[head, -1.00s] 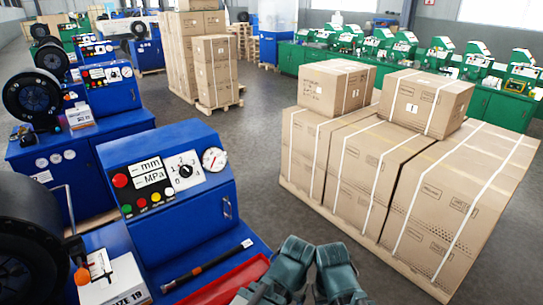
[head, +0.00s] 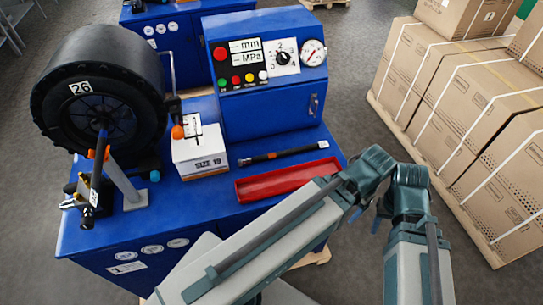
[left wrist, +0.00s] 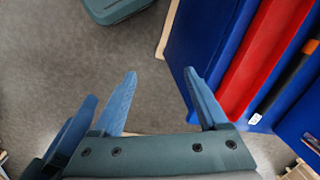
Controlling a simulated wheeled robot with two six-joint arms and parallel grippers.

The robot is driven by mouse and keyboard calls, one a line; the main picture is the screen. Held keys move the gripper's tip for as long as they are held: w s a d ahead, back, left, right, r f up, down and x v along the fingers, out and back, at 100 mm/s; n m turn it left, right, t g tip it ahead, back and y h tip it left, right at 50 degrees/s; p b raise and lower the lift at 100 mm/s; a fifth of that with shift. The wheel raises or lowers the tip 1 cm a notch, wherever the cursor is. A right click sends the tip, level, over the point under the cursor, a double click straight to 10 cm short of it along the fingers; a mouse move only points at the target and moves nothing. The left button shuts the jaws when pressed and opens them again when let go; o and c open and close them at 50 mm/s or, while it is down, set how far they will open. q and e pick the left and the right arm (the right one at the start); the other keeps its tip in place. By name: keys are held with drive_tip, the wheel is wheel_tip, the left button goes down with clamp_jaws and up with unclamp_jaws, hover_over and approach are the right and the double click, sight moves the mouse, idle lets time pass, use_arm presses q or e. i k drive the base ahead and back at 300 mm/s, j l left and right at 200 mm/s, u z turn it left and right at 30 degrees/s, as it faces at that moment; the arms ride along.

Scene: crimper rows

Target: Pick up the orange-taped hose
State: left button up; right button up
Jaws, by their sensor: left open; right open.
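The orange-taped hose (head: 283,154) is a short black hose with a narrow orange band and a white label at its right end. It lies on the blue bench, behind the red tray (head: 285,182). My left gripper (left wrist: 160,73) is open and empty over the floor beside the bench edge, apart from the hose. My right gripper (head: 381,214) is mostly hidden behind my arm links in the head view, right of the bench and away from the hose.
A blue machine with dials (head: 262,75) stands behind the hose. A white SIZE 19 box (head: 201,152) and a big black reel (head: 97,85) are to its left. Strapped cartons (head: 465,110) stand at the right. Grey floor (head: 350,90) lies between.

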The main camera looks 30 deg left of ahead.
sight(246, 161)
drive_tip(key=i+l, duration=0.4)
drive_tip(key=l, duration=0.15)
drive_tip(key=i+l, duration=0.35)
drive_tip(key=l, duration=0.2)
drive_tip(key=i+l+u, duration=0.3)
drive_tip(key=l, duration=0.15)
drive_tip(key=u, duration=0.9)
